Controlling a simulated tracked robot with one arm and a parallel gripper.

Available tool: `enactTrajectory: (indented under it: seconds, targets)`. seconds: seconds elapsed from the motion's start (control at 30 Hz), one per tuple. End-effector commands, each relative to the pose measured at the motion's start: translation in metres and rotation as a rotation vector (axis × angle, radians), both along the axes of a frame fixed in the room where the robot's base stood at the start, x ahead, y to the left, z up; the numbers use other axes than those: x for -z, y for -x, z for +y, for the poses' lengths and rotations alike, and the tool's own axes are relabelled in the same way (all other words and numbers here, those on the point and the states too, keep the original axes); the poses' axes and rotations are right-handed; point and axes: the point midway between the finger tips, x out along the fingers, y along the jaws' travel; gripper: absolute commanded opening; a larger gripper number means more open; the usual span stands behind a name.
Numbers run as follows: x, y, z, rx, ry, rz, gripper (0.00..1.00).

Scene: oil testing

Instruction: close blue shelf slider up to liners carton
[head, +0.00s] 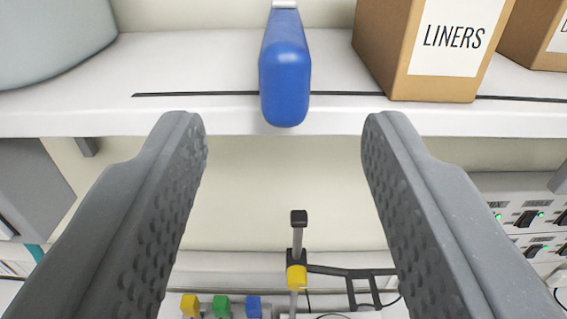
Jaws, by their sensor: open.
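The blue shelf slider (285,75) is an upright rounded blue block on the white shelf, at the top middle of the head view. It sits on a dark slot line running along the shelf front. The liners carton (440,50), a brown box with a white LINERS label, stands on the shelf to the right of the slider, with a clear gap between them. My gripper (284,135) is open, its two grey fingers spread wide to the left and right of the slider. Neither finger appears to touch it, and nothing is between the fingertips except the slider's lower end in the picture.
A grey rounded container (50,40) stands on the shelf (190,70) at left. Another carton (540,40) is at the far right. Below are a stand with a yellow collar (297,277), small yellow, green and blue pieces, and a panel with switches (520,215) at right.

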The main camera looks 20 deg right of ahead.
Motion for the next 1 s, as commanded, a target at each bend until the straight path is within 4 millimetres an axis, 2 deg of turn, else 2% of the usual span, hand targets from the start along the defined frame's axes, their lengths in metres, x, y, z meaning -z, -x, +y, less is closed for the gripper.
enactTrajectory:
  seconds: [0.1,0.33,0.5,0.77,0.93,1.0]
  targets:
    - [0.000,0.018,0.006,0.000,0.001,-0.002,0.45]
    - [-0.001,0.039,0.013,-0.001,0.001,-0.003,0.45]
    - [-0.001,0.046,0.015,0.000,0.000,-0.003,0.45]
    - [0.000,0.046,0.014,0.001,-0.001,-0.001,0.45]
    - [0.001,0.041,0.019,0.009,0.067,0.033,0.01]
    - [0.004,0.034,0.025,0.024,0.177,0.090,0.00]
